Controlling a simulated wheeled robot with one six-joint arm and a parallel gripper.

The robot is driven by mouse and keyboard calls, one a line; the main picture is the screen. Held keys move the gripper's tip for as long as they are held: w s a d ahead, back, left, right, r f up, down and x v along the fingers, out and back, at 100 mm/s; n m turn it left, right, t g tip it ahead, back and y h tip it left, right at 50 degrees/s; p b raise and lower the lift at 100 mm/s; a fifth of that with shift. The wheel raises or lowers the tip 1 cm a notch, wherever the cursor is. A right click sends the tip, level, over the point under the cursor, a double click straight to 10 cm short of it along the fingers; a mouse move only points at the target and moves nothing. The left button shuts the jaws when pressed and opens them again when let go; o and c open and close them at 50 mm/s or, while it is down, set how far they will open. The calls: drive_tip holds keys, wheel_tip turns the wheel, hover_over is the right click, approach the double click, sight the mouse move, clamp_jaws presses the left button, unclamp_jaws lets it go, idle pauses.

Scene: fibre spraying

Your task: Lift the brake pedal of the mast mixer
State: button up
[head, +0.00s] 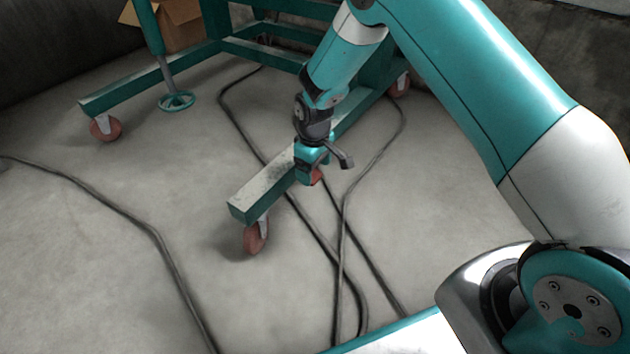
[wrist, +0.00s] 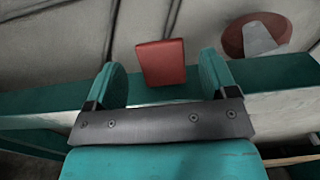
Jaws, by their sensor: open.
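The mast mixer's green base leg (head: 262,192) runs diagonally across the floor, with a red wheel (head: 255,236) at its near end. The red brake pedal (head: 316,176) shows only as a small piece below my gripper (head: 318,164) in the head view. In the wrist view the pedal (wrist: 163,62) is a flat red plate at the edge of the green beam (wrist: 275,73). My gripper (wrist: 164,78) is open, with one rounded teal finger on each side of the pedal in the picture. Gaps show on both sides. I cannot tell how deep the pedal sits between the fingers.
Dark cables (head: 340,240) run over the concrete floor beside and under the leg. Another green leg with a red wheel (head: 105,128) and a round-footed jack (head: 177,100) stand at the left. A cardboard box (head: 180,25) is behind. The floor at the left front is mostly clear.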

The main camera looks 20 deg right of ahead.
wheel_tip(320, 180, down, 2)
drive_tip(key=shift+b, duration=0.3)
drive_tip(key=c, duration=0.9)
drive_tip(key=p, duration=0.2)
drive_tip(key=r+g+h+p, duration=0.1)
drive_tip(key=p, duration=0.1)
drive_tip(key=shift+w+a+r, duration=0.1)
drive_tip(key=shift+w+r, duration=0.05)
drive_tip(key=shift+r, duration=0.1)
drive_tip(key=shift+c, duration=0.2)
drive_tip(key=shift+w+r+g+h+p, duration=0.15)
drive_tip(key=shift+g+h+p, duration=0.25)
drive_tip(key=shift+g, duration=0.3)
drive_tip(key=shift+w+g+h+p, duration=0.1)
drive_tip(key=shift+g+h+p, duration=0.15)
drive_tip(key=shift+g+h, duration=0.35)
drive_tip(key=o, duration=0.9)
drive_tip(key=shift+a, duration=0.1)
drive_tip(key=shift+o, duration=0.2)
